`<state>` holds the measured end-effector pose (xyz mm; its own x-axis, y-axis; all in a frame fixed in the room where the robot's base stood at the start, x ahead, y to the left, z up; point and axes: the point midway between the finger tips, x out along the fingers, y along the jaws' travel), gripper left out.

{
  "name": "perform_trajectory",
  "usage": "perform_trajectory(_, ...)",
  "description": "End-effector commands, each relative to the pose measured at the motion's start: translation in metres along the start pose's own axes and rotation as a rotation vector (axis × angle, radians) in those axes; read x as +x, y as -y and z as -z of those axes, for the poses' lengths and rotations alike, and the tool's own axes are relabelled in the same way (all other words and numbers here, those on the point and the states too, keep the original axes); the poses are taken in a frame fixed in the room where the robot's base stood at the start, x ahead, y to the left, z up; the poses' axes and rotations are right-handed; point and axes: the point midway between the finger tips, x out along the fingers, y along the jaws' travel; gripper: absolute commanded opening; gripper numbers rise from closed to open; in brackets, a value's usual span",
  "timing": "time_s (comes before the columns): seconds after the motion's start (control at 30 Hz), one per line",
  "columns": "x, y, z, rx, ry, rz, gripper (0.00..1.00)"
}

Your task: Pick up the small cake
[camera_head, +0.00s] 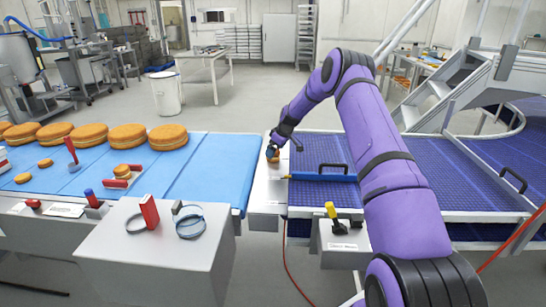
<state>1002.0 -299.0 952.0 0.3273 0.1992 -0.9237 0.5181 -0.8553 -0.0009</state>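My gripper (273,149) is small and dark in the view, low over the light metal plate between the blue belt and the purple belt. A small orange-brown cake (274,158) shows right at its fingertips, partly hidden by them. I cannot tell whether the fingers are closed on it or only around it. Other small cakes lie on the blue belt: one at the left (22,178), one behind it (45,163), and one (122,170) by red blocks.
Several large round cakes (167,136) line the back of the blue belt (205,170). A blue bar and black handle (333,168) cross the purple belt (430,175) right of my gripper. A grey box (160,240) with a red block stands in front.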

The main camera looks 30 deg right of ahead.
Motion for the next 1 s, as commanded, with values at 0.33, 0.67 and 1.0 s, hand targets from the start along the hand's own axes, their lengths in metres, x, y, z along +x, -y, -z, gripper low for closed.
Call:
perform_trajectory(0.33, 0.031, 0.002, 0.0, -0.001, 0.001, -0.001, 0.95)
perform_trajectory(0.67, 0.03, 0.002, 0.0, 0.0, 0.001, -0.001, 0.54)
perform_trajectory(1.0, 0.027, 0.002, 0.002, 0.0, 0.0, -0.002, 0.55)
